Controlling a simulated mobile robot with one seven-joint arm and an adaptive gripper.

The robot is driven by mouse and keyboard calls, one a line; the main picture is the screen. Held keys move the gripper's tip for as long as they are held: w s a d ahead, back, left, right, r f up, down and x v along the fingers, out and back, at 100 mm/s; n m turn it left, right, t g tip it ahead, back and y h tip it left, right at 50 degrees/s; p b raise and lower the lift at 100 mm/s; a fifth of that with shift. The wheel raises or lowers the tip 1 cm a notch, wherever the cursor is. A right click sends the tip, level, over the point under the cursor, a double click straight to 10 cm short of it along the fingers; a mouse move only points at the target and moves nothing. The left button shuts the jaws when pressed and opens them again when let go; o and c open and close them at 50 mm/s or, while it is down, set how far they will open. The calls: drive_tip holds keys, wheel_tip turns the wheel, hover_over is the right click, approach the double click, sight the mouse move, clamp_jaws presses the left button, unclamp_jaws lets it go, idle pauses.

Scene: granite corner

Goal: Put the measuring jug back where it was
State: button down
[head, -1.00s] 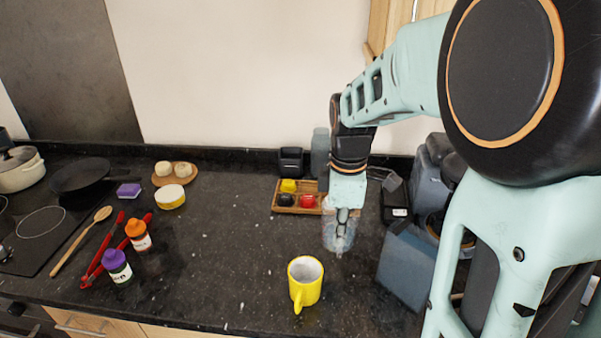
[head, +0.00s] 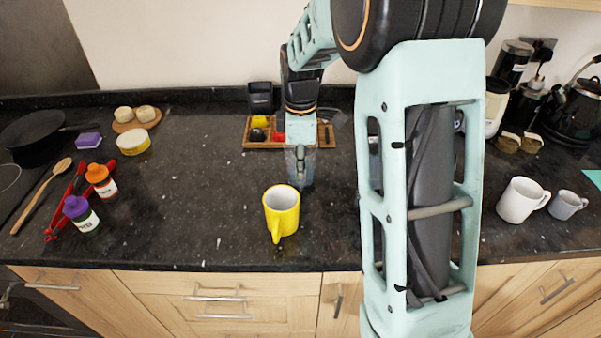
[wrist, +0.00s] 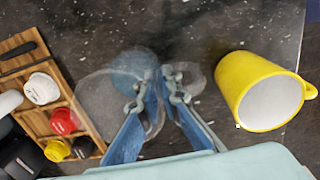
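The clear measuring jug (head: 299,168) is at the counter's middle, just behind and right of the yellow mug. My gripper (head: 300,153) points down at it. In the wrist view, the jug (wrist: 98,98) shows as see-through curved walls around and left of the fingers. My gripper (wrist: 158,82) has its fingertips close together, closed on the jug's wall or handle; which of these I cannot tell. Whether the jug's base touches the counter is unclear.
The yellow mug (head: 281,212) stands close to the jug. Behind is a wooden tray (head: 325,135) with small pots. Spice jars (head: 81,214) and red tongs are left. White mugs (head: 522,200) are right. Open counter lies left of the jug. My arm hides counter to the right.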

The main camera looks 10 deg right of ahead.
drive_tip(key=shift+f, duration=0.15)
drive_tip(key=c, duration=2.2)
unclamp_jaws()
drive_tip(key=shift+o, duration=0.2)
wheel_tip(320, 180, up, 12)
drive_tip(key=shift+s+r+p, duration=0.25)
drive_tip(key=shift+p, duration=0.05)
